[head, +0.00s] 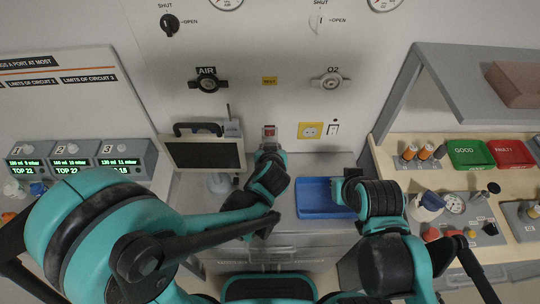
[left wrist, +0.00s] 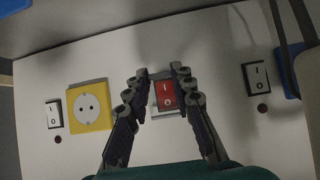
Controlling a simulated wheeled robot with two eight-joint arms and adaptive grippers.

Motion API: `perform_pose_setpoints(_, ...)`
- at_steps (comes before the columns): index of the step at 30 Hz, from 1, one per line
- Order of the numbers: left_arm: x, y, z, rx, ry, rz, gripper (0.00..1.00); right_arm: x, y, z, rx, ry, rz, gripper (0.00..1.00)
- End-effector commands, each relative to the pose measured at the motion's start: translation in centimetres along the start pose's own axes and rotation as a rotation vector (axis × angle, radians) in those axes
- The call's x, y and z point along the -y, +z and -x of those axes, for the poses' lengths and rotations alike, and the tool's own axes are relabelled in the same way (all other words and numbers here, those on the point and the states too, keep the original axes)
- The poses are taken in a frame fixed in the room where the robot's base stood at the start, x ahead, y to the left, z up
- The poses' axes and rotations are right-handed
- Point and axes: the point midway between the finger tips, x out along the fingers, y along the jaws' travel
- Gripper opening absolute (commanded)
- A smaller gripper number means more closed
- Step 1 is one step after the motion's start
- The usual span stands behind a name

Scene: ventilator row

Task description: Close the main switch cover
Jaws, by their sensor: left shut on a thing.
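The red main switch (left wrist: 166,94) is on the pale wall panel between my left gripper's fingers in the left wrist view. It also shows as a small red patch in the head view (head: 269,131). A thin grey, partly see-through cover (left wrist: 162,75) is at the switch, between the fingertips. My left gripper (left wrist: 162,72) is shut on it, one finger on each side. The cover's exact angle is hard to tell. My right gripper (head: 350,178) is over the right end of the blue tray, away from the switch; its fingers cannot be made out.
A yellow socket (head: 310,130) and a small rocker switch (head: 333,129) are right of the main switch. A monitor (head: 204,155) stands close on the left. The blue tray (head: 314,198) lies on the counter below. AIR (head: 207,85) and O2 (head: 331,83) valves are above.

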Motion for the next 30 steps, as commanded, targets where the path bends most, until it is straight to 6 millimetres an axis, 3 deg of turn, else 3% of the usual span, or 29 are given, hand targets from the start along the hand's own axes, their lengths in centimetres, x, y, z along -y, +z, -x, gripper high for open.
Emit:
perform_pose_setpoints(1, -0.1, 0.8, -0.6, -0.029, 0.002, 0.0, 0.0, 0.0, 0.8, -1.1, 0.0, 0.0, 0.0, 0.0)
perform_pose_setpoints(9, 0.0, 0.6, -1.1, -0.157, 0.0, 0.002, 0.0, 0.0, 2.3, -3.2, 0.0, 0.0, 0.0, 0.0)
perform_pose_setpoints(29, 0.0, 0.2, -1.3, -0.207, -0.001, 0.002, 0.0, 0.0, 2.7, -3.8, 0.0, 0.0, 0.0, 0.0)
perform_pose_setpoints(30, 0.0, 0.2, -1.3, -0.207, -0.001, 0.002, 0.34, 0.0, 2.7, -3.8, 0.0, 0.0, 0.0, 0.0)
